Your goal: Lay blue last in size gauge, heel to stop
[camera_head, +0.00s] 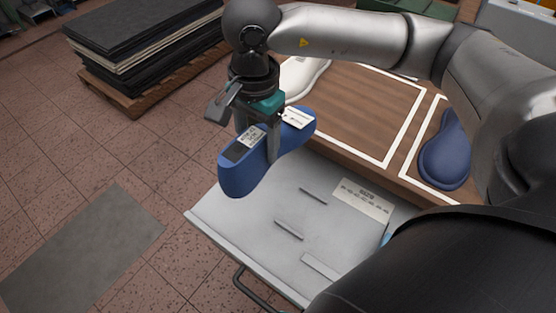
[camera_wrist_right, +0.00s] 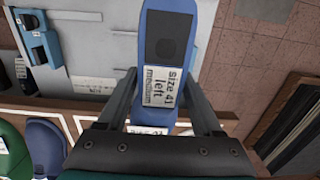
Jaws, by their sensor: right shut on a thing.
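My right gripper (camera_head: 257,138) is shut on a blue last (camera_head: 237,178), gripped across its sides, and holds it over the left edge of a grey pull-out surface (camera_head: 245,222). In the right wrist view the held last (camera_wrist_right: 168,50) lies between the two fingers (camera_wrist_right: 163,85), and its label reads Size 41, left, medium. A blue fixture with dark parts (camera_wrist_right: 38,42) stands on the grey surface in that view; it may be the size gauge. In the head view only a blue sliver (camera_head: 387,239) shows there beside my body. My left gripper is not in view.
Another blue last (camera_head: 445,150) lies on the wooden bench (camera_head: 365,100), in a white outline at the right. A pale last (camera_head: 303,78) lies behind my gripper. Low bars (camera_head: 288,230) and a printed label (camera_head: 362,199) are on the grey surface.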

